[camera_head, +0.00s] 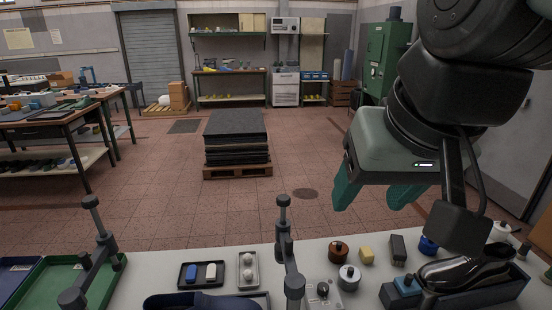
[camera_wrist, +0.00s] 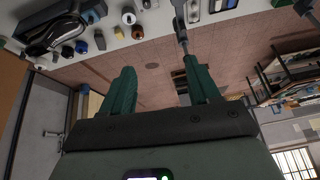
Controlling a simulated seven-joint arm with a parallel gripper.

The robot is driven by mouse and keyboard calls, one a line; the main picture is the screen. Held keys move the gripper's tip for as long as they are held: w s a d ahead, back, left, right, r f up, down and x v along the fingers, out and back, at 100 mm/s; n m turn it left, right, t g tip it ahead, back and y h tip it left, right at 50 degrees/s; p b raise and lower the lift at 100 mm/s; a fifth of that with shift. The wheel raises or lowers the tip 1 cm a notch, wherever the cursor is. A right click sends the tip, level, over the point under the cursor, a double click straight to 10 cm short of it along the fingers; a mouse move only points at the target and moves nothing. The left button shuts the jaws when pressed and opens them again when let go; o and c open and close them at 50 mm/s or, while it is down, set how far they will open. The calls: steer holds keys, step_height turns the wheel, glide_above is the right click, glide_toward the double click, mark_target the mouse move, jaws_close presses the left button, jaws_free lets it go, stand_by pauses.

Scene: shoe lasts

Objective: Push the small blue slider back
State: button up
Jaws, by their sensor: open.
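The small blue slider (camera_head: 407,286) sits at the left end of a dark tray-like fixture (camera_head: 468,295), beside a glossy black shoe last (camera_head: 468,268). It also shows near the top left of the wrist view (camera_wrist: 90,17). My gripper (camera_head: 375,193) hangs above and behind the bench, with its green fingers spread apart and nothing between them. It is well clear of the slider. In the wrist view the fingers (camera_wrist: 160,72) point toward the bench and floor.
Near the fixture stand a blue knob (camera_head: 428,245), a dark grey block (camera_head: 398,248), a yellow block (camera_head: 367,254), a brown spool (camera_head: 338,251) and a white spool (camera_head: 349,277). A grey upright post (camera_head: 284,245) rises left of them. The air around my gripper is free.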

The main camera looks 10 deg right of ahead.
steer(key=d+r, duration=0.1)
steer(key=d, duration=0.1)
steer(key=d+r+m, duration=0.1)
steer(key=d, duration=0.1)
steer(key=w+d+r+m, duration=0.1)
steer(key=d, duration=0.1)
steer(key=shift+w, duration=0.1)
steer(key=c, duration=0.5)
steer(key=d+m, duration=0.1)
steer(key=d, duration=0.1)
steer(key=d+r, duration=0.1)
steer(key=d, duration=0.2)
steer(key=d+r+m, duration=0.1)
steer(key=d, duration=0.2)
steer(key=shift+s+r+m+g+h, duration=0.2)
steer(key=shift+s+m+g+h, duration=0.05)
steer(key=shift+m+g+h, duration=0.05)
steer(key=n+g, duration=0.1)
steer(key=g, duration=0.4)
glide_above(410, 276)
step_height(410, 276, down, 33)
step_height(410, 276, down, 11)
steer(key=shift+r, duration=0.1)
jaws_close()
